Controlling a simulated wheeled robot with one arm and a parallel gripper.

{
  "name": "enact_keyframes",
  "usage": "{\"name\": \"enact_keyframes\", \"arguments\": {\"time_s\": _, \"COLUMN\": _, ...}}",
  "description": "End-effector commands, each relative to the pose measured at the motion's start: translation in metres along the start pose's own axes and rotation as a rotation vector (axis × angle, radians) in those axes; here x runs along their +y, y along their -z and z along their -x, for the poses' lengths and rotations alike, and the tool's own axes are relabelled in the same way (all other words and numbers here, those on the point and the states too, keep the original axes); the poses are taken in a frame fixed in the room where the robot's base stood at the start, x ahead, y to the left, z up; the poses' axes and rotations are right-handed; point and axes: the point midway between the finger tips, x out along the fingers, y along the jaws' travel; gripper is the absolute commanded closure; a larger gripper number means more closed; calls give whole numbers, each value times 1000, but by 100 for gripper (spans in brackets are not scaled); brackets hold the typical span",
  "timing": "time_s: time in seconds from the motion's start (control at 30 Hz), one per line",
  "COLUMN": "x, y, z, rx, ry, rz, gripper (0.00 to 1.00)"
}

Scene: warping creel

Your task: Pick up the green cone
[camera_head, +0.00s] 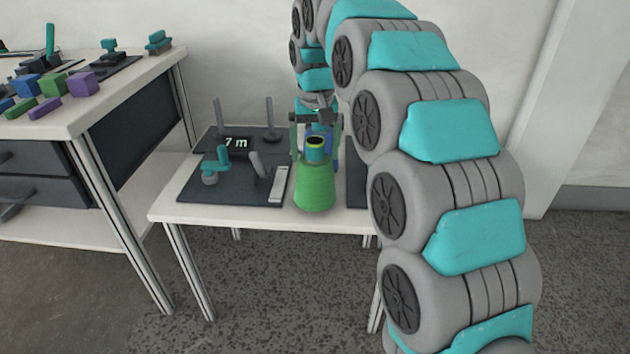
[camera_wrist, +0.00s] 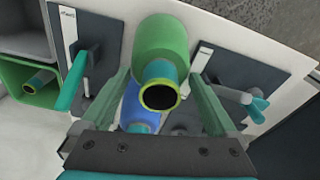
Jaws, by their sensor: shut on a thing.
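The green cone (camera_head: 316,188) is upright near the front edge of the small white table. It has a teal upper part and a dark hole in its top. My gripper (camera_head: 316,125) comes down over it from behind and is shut on it near the top. In the wrist view the green cone (camera_wrist: 162,50) lies between the two green fingers of my gripper (camera_wrist: 162,100), its open end facing the camera. I cannot tell whether its base touches the table.
A blue cone (camera_wrist: 138,108) is close beside the green one. Dark fixtures with teal levers (camera_head: 222,165) and posts flank it on the white table (camera_head: 185,213). A green bin (camera_wrist: 20,98) shows in the wrist view. A workbench (camera_head: 150,75) with coloured blocks stands left.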

Motion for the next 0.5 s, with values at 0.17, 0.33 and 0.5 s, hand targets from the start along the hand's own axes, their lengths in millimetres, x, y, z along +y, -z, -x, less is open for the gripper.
{"name": "enact_keyframes", "arguments": {"time_s": 0.17, "x": 0, "y": 0, "z": 0, "rx": 0, "ry": 0, "rz": 0, "gripper": 82}}
{"name": "enact_keyframes", "arguments": {"time_s": 0.33, "x": 0, "y": 0, "z": 0, "rx": 1, "ry": 0, "rz": 0, "gripper": 98}}
{"name": "enact_keyframes", "arguments": {"time_s": 0.5, "x": 0, "y": 0, "z": 2, "rx": 1, "ry": 0, "rz": 0, "gripper": 98}}
